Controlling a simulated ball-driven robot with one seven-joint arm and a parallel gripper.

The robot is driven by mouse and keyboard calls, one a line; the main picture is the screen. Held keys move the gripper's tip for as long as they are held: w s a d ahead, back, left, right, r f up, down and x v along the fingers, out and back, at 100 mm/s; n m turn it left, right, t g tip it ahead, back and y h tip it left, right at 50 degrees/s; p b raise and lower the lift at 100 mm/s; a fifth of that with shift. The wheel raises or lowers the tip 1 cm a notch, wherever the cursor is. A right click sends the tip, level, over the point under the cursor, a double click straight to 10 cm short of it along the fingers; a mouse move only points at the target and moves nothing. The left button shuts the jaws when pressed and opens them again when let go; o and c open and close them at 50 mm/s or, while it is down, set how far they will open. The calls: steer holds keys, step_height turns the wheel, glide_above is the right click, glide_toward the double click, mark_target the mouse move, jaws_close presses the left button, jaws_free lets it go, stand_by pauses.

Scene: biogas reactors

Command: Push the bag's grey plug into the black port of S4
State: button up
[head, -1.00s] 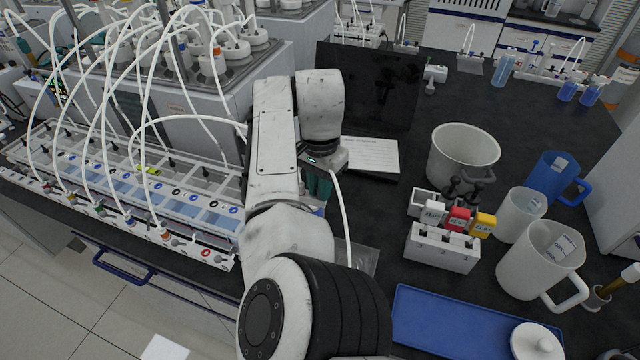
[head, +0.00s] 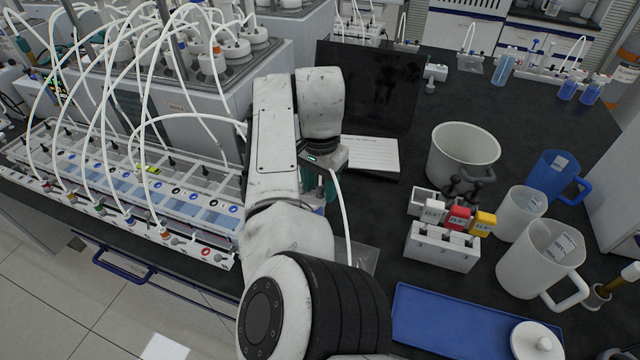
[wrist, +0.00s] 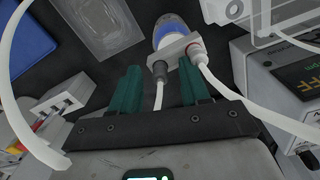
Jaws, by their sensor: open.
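My gripper (wrist: 158,67) is open, its two green fingers apart, in the wrist view. A dark grey fitting (wrist: 158,72) with a thin white tube sits between the fingertips at a small pale plate (wrist: 176,50); whether it is the bag's plug or a port, I cannot tell. A blue-topped vessel (wrist: 172,29) is behind the plate. A clear bag (wrist: 100,27) lies flat at the upper left. In the head view my gripper (head: 321,187) is partly hidden by my arm; no S4 label is readable.
The long rack (head: 150,205) with several white tubes and coloured ports is left of my arm. A white cartridge holder (head: 441,247), a beige pot (head: 460,152), jugs (head: 541,258) and a blue tray (head: 440,325) stand at the right. A black screen (head: 368,90) is behind.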

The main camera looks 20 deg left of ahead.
step_height(320, 180, up, 11)
steer(key=b, duration=0.1)
steer(key=shift+f, duration=0.2)
